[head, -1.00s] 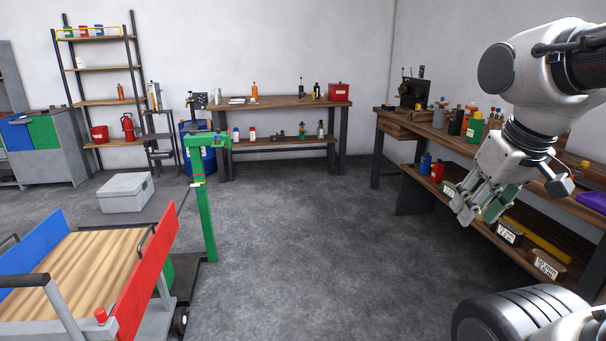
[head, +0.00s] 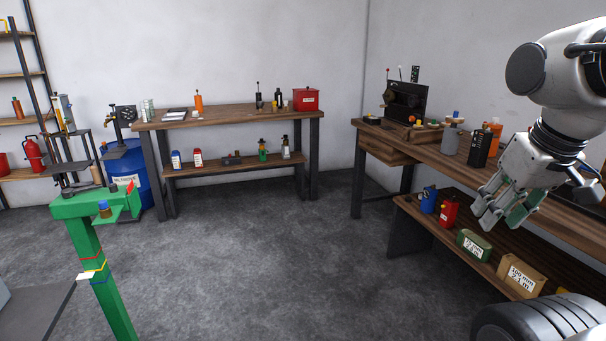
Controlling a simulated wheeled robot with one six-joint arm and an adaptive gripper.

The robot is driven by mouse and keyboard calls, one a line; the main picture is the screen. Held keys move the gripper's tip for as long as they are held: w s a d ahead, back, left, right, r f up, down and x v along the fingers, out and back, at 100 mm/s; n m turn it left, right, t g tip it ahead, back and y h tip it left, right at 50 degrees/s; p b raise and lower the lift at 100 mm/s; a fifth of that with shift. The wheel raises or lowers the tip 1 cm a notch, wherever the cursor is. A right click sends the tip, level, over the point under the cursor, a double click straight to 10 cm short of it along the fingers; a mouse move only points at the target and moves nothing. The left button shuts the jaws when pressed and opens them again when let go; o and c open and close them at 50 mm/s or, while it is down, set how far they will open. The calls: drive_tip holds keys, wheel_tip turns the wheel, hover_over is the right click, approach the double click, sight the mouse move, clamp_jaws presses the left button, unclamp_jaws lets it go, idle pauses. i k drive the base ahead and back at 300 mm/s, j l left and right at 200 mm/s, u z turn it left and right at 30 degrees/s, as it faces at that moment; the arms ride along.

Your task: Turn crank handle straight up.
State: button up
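No crank handle can be made out for certain. A black machine (head: 405,100) with thin upright levers, some with red knobs, stands at the far end of the right workbench (head: 440,147). A dark device (head: 124,115) is by the top of the blue drum (head: 128,170) at the left; its details are too small to tell. My gripper (head: 506,214) hangs at the right, in front of the right bench. Its grey and green-padded fingers look spread, with nothing seen between them. It is well apart from both devices.
A green post (head: 98,258) with a bracket stands close at the left. A wooden table (head: 232,116) with bottles and a red box (head: 306,99) is at the back wall. Cans and boxes fill the right bench's lower shelf (head: 470,236). The grey floor between is clear.

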sight(389, 96)
drive_tip(key=i, duration=2.4)
drive_tip(key=i+z, duration=0.1)
drive_tip(key=i, duration=0.55)
drive_tip(key=i+j, duration=0.15)
drive_tip(key=i, duration=0.45)
drive_tip(key=i+z, duration=0.15)
drive_tip(key=i, duration=0.5)
drive_tip(key=i+j+z, duration=0.1)
drive_tip(key=i+j, duration=0.15)
drive_tip(key=i, duration=0.35)
